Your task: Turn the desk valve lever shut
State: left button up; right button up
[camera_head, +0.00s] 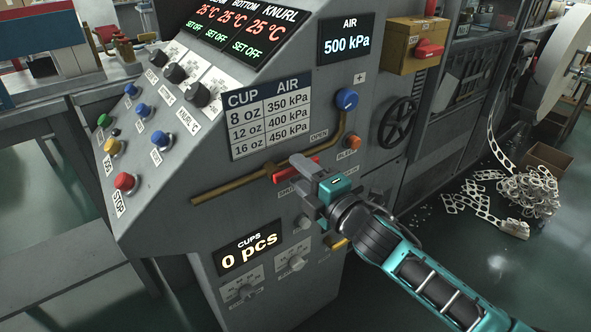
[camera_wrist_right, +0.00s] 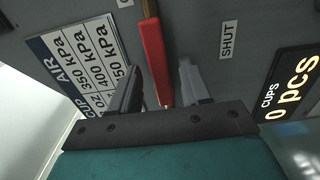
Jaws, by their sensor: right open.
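In the right wrist view the red lever (camera_wrist_right: 154,62) shows between the two spread fingers of my right gripper (camera_wrist_right: 158,80), with a gap visible on each side. My left gripper is not in view.
A blue knob (camera_head: 346,99) tops the pipe, and an orange button (camera_head: 352,142) is to the right of the lever. The AIR display (camera_head: 346,38) reads 500 kPa. A cup pressure table (camera_head: 271,116) is above left, and the CUPS display (camera_head: 249,252) is below. A black handwheel (camera_head: 398,122) is further right.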

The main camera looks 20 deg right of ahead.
jog(key=shift+x, duration=1.1)
jog(key=shift+c, duration=0.3)
grip_shut()
